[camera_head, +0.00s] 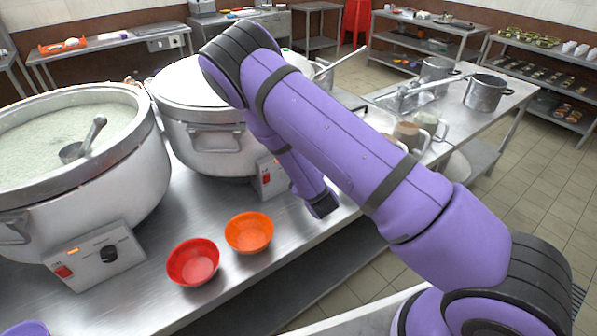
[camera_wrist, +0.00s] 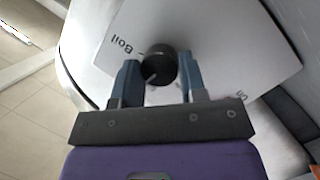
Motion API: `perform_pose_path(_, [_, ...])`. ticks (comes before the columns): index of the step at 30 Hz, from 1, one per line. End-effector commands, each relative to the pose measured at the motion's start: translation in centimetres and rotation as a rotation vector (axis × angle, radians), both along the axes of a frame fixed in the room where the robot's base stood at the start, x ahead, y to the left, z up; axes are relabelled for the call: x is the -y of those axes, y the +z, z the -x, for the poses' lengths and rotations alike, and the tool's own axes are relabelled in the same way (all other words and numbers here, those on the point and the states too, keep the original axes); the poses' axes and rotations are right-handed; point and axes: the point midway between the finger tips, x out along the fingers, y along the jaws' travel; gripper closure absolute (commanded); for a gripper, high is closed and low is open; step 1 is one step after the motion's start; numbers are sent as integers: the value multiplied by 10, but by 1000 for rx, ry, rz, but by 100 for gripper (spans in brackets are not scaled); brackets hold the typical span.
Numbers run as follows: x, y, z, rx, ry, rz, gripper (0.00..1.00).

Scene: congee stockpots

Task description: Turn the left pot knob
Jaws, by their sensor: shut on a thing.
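The left pot (camera_head: 80,160) is open, holds pale congee, and has a front control box with a black knob (camera_head: 109,254); my gripper is apart from it in the head view. A second, lidded pot (camera_head: 205,150) stands to its right. Its control box (camera_head: 265,180) is partly hidden behind my arm, and its knob is not visible there. My gripper's end is low beside that box. In the wrist view my gripper (camera_wrist: 160,80) is shut on a black round knob (camera_wrist: 157,66), one finger on each side, on a pale panel (camera_wrist: 215,35) marked "Boil".
A red bowl (camera_head: 193,262) and an orange bowl (camera_head: 249,232) sit near the front edge of the steel counter (camera_head: 150,265). A metal ladle (camera_head: 88,140) rests in the open pot. Another steel table (camera_head: 455,105) with pots stands to the right.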

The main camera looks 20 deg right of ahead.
Motion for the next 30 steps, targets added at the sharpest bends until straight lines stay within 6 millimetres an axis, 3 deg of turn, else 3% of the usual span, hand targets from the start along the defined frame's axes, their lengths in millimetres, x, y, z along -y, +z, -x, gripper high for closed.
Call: perform_pose_path(30, [5, 3, -1, -283, -2, -872, 85])
